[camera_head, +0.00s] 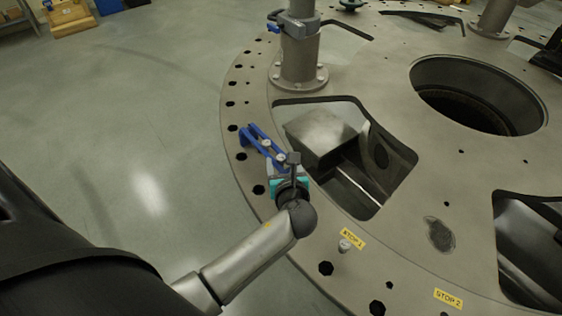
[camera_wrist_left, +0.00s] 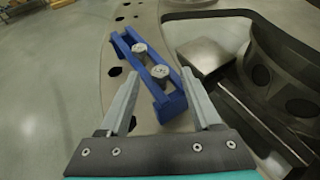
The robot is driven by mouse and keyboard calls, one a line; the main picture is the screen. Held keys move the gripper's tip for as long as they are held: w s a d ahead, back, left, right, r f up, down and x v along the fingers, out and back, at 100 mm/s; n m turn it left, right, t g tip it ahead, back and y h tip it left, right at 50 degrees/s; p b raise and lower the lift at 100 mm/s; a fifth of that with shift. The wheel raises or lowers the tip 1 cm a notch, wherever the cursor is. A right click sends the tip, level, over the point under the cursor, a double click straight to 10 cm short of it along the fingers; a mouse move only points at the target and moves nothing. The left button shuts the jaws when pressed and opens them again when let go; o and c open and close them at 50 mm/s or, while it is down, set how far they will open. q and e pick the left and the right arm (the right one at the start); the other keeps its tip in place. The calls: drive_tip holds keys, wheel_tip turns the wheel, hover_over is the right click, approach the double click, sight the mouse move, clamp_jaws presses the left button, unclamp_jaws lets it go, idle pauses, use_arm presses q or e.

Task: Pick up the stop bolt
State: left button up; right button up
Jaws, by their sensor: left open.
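A blue bracket-like rack (camera_head: 251,140) lies on the turret plate near its rim. It holds two silver round-headed bolts; the farther bolt (camera_head: 266,143) and the nearer bolt (camera_head: 281,157) also show in the left wrist view, the farther (camera_wrist_left: 139,50) and the nearer (camera_wrist_left: 160,74). Another silver bolt (camera_head: 345,246) stands in the plate beside the yellow STOP 1 label (camera_head: 353,238). My left gripper (camera_head: 282,165) is open and empty over the rack's near end. In the left wrist view its fingers (camera_wrist_left: 161,80) spread to either side of the nearer bolt. My right gripper is not in view.
The grey turret plate (camera_head: 405,235) has rim holes and large cutouts. An opening with a metal block (camera_head: 321,132) lies right of the rack. A post (camera_head: 299,60) stands beyond it. A STOP 2 label (camera_head: 448,299) is at lower right. Open floor lies left.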

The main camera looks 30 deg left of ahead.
use_arm(q)
drive_tip(key=shift+w+a+f, duration=0.25)
drive_tip(key=shift+w+a, duration=0.05)
drive_tip(key=shift+w, duration=0.05)
clamp_jaws()
idle(0.3)
